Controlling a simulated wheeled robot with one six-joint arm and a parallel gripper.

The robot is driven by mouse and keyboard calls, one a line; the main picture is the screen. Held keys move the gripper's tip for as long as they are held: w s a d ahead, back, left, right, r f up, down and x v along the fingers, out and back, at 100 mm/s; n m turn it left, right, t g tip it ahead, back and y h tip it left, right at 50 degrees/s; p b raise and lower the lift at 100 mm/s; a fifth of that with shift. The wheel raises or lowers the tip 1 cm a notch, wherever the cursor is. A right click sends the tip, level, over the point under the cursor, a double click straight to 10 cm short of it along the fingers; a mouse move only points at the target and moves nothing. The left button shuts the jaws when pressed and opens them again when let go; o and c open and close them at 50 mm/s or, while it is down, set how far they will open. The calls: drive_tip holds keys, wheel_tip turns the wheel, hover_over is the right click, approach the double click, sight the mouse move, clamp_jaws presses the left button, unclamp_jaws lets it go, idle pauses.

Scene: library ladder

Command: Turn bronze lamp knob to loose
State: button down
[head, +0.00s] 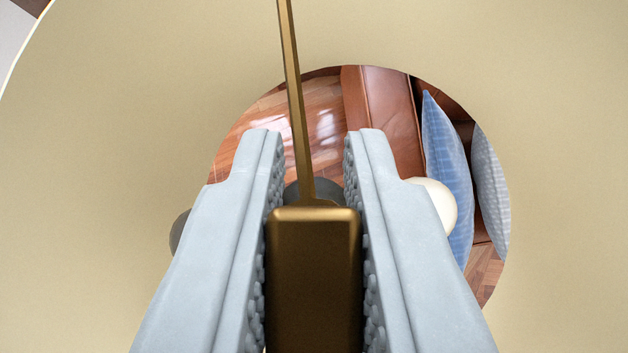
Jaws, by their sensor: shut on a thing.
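The bronze lamp knob (313,275) is a dark block with a lighter top edge, low in the middle of the head view. My gripper (313,140) has its two pale grey fingers on either side of the knob, shut on it with their studded inner pads. A thin bronze rod (296,100) runs from just beyond the knob up to the top edge of the view. The lower part of the knob is out of frame. No marking shows which way it is turned.
A large beige lampshade (120,120) surrounds the gripper, with a round opening in its middle. A cream ball (436,205) shows behind the right finger. Through the opening are a brown leather seat (383,110), a blue cushion (446,165) and a wooden floor (325,120).

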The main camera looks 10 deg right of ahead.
drive_tip(key=shift+a+n+y, duration=0.1)
drive_tip(key=shift+n+y, duration=0.5)
drive_tip(key=shift+n, duration=0.2)
drive_tip(key=c, duration=1.4)
unclamp_jaws()
drive_tip(key=shift+o, duration=0.2)
drive_tip(key=shift+s+r, duration=0.1)
drive_tip(key=v, duration=1.7)
drive_tip(key=shift+s, duration=0.15)
